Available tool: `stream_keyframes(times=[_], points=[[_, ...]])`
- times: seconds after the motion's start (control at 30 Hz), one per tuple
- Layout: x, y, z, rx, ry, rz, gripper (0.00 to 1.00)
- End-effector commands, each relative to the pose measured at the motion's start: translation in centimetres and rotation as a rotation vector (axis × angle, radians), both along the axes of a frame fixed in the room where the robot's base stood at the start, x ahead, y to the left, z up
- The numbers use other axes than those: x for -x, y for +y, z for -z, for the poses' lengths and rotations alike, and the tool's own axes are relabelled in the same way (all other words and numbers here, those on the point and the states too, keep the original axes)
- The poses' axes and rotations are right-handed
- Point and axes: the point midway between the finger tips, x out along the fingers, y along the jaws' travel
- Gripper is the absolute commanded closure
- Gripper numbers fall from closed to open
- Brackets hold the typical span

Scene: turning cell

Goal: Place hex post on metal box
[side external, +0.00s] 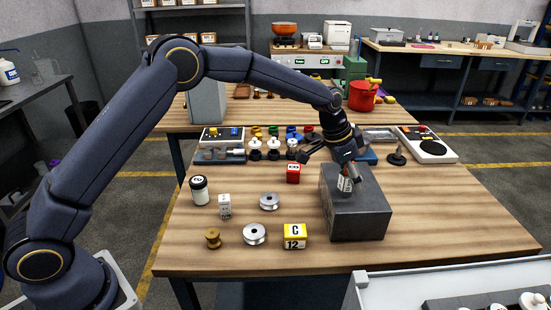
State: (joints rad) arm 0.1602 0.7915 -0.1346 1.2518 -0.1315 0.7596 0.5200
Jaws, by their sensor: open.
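The metal box (362,222) is a dark grey block at the right of the wooden table. A small pale piece with dark markings (345,184), which looks like the hex post, is at the top of the box. It appears to rest there, but its base is hard to make out. My gripper (332,167) is open above the box. One finger extends out to the left, and the other is down close beside the pale piece. Part of the piece is hidden by the gripper.
A yellow block marked C 12 (295,236), silver pulleys (255,235), a brass spool (213,238), a white block (224,206) and a black-capped jar (199,190) stand further left. A white device (430,148) is behind right. The front right tabletop is clear.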

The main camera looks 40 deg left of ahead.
Motion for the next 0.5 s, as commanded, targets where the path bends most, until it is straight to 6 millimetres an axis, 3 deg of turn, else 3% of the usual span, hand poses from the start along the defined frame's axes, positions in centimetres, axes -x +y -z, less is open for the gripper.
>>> stream_keyframes(times=[0.17,0.5], points=[[0.4,0.5,-2.1,0.001,-0.006,-0.001,0.31],[2.6,2.4,-9.0,0.0,-0.005,-0.001,0.31]])
